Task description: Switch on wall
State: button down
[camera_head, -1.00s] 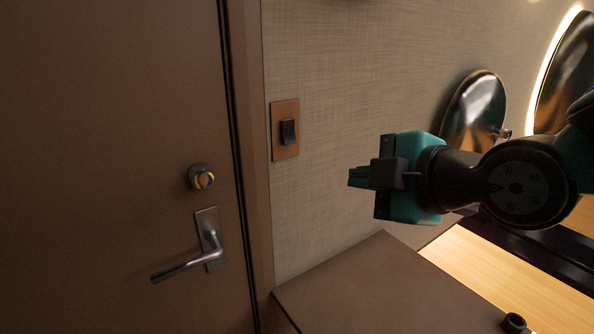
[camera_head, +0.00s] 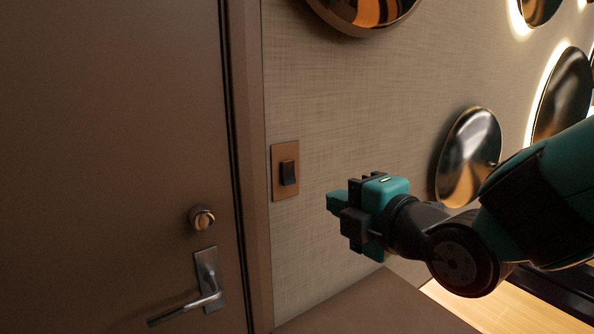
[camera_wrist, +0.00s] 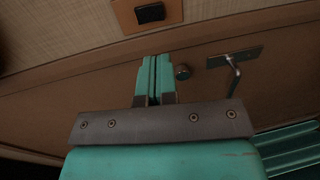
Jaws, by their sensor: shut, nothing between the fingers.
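The wall switch is a black rocker (camera_head: 288,173) on a copper-brown plate (camera_head: 285,192), mounted on the woven beige wall just right of the door frame. In the wrist view the rocker (camera_wrist: 150,13) and its plate (camera_wrist: 174,11) show at the top edge. My gripper (camera_head: 332,203) is teal with dark parts. It is right of the switch and a little lower in the head view, apart from it, pointing left. In the wrist view its two teal fingers (camera_wrist: 155,75) are together with nothing between them. The rocker's on or off position cannot be told.
A brown door (camera_head: 110,150) with a round lock knob (camera_head: 202,218) and a metal lever handle (camera_head: 208,285) is on the left. Round metallic discs (camera_head: 470,155) are on the wall. A brown surface (camera_head: 375,308) lies below my gripper.

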aim_at(290, 183)
jog(key=p+x, duration=1)
jog(key=p, duration=0.2)
jog(key=shift+w+a+r+p, duration=0.1)
jog(key=shift+w+a+p, duration=0.15)
jog(key=shift+p, duration=0.15)
jog(key=shift+w+a+f, duration=0.15)
jog(key=shift+w+f, duration=0.05)
jog(key=shift+w, duration=0.1)
